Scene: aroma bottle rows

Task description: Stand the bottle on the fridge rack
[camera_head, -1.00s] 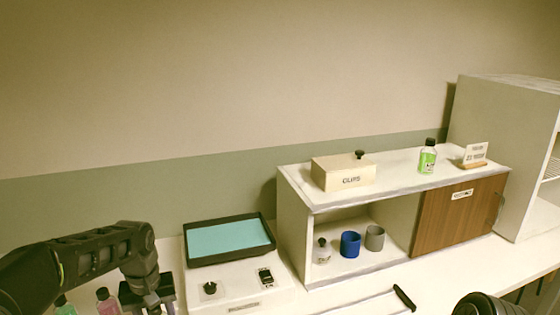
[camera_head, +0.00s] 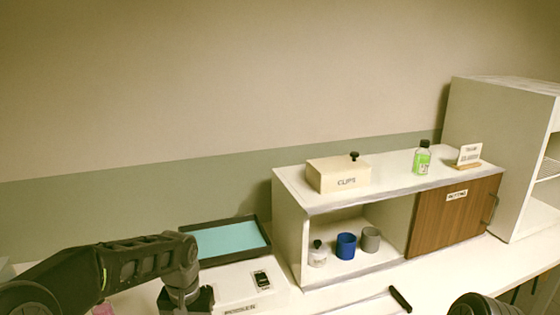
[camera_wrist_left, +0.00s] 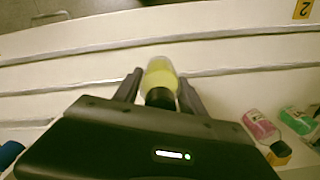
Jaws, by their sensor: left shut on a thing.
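In the left wrist view my left gripper (camera_wrist_left: 160,82) is shut on a yellow bottle (camera_wrist_left: 160,70) with a black cap. The cap points toward the wrist camera. In the head view my left gripper (camera_head: 187,300) is at the bottom edge, in front of the white box with the teal tray; the bottle it holds does not show there. A tall pale cabinet (camera_head: 495,150), open on its right side with shelf edges inside, stands at the far right; it looks like the fridge. Its rack (camera_head: 548,178) shows only in part. My right gripper is not in view.
A low cabinet (camera_head: 290,235) holds a clips box (camera_head: 338,175), a green bottle (camera_head: 422,160) and a small sign (camera_head: 469,153) on top. A blue cup (camera_head: 346,246) and a grey cup (camera_head: 371,239) stand inside.

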